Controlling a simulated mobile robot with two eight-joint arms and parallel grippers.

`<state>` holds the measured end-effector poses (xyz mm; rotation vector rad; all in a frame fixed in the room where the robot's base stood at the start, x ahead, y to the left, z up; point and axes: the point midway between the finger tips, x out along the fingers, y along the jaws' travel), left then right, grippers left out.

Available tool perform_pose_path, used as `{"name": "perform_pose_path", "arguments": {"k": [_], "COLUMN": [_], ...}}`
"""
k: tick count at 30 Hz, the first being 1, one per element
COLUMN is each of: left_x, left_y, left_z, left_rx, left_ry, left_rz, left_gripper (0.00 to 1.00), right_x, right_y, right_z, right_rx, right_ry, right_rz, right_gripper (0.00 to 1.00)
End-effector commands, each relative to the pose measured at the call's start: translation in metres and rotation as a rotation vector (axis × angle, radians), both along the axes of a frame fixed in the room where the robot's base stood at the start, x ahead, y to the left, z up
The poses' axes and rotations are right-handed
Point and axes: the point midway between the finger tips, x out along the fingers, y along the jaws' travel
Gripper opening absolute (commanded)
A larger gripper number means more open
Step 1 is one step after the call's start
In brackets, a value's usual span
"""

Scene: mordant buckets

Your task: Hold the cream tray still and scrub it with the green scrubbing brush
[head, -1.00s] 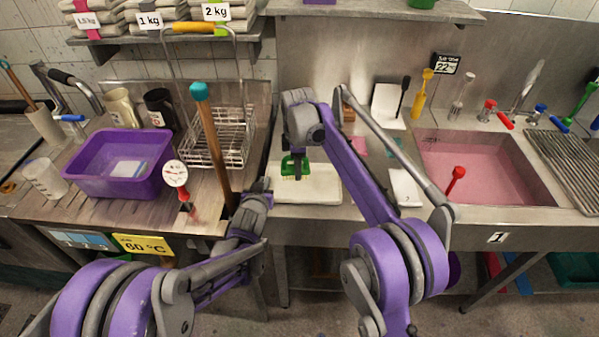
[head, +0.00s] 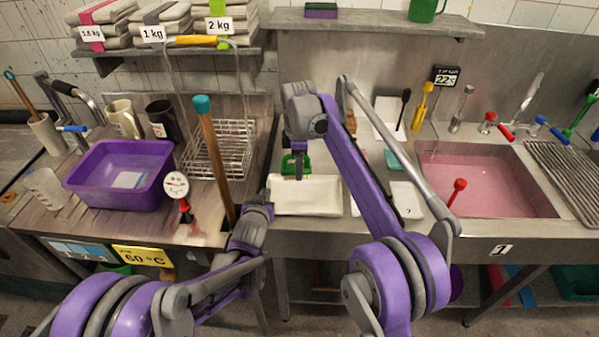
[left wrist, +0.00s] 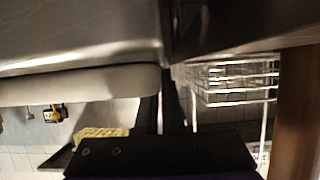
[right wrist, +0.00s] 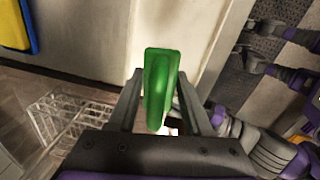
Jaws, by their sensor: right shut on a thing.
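The cream tray (head: 318,197) lies on the steel counter near its front edge; its pale surface also fills the top of the right wrist view (right wrist: 115,35). My right gripper (head: 297,168) is shut on the green scrubbing brush (head: 289,165), at the tray's back edge. The brush's green handle (right wrist: 162,85) stands between my fingers in the right wrist view; I cannot tell whether its bristles touch the tray. My left gripper (head: 265,200) is at the tray's left end, its fingers looking closed together. In the left wrist view the tray's rounded edge (left wrist: 85,83) is beside them.
A wooden handle with a teal end (head: 212,150) stands just left of my left gripper, before a wire basket (head: 232,150). A purple tub (head: 85,180) is further left. A card (head: 406,198) and the pink-filled sink (head: 485,180) are to the right.

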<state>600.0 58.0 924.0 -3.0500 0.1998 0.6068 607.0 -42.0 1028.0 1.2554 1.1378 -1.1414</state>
Motion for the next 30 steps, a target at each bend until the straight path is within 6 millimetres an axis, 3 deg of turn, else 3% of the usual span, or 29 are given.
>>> {"name": "perform_pose_path", "arguments": {"k": [2, 3, 8, 20, 30], "left_x": [0.000, 0.000, 0.000, -0.006, -0.064], "left_y": [0.000, 0.000, 0.000, 0.001, 0.008], "left_z": [0.000, 0.000, 0.000, 0.003, 0.027], "left_rx": [0.000, 0.000, 0.000, 0.000, 0.001], "left_ry": [0.000, 0.000, 0.000, 0.000, 0.000], "left_rz": [0.000, 0.000, 0.000, 0.000, 0.000], "left_gripper": [0.00, 0.10, 0.39, 0.39, 0.39], "right_x": [0.000, 0.000, 0.000, 0.000, 0.000], "right_y": [0.000, 0.000, 0.000, 0.000, 0.000], "right_z": [0.000, 0.000, 0.000, 0.000, 0.000], "right_rx": [0.000, 0.000, 0.000, 0.000, 0.000], "right_ry": [0.000, 0.000, 0.000, 0.000, 0.000], "right_rz": [0.000, 0.000, 0.000, 0.000, 0.000], "right_gripper": [0.00, 0.00, 0.00, 0.00, 0.00]}}
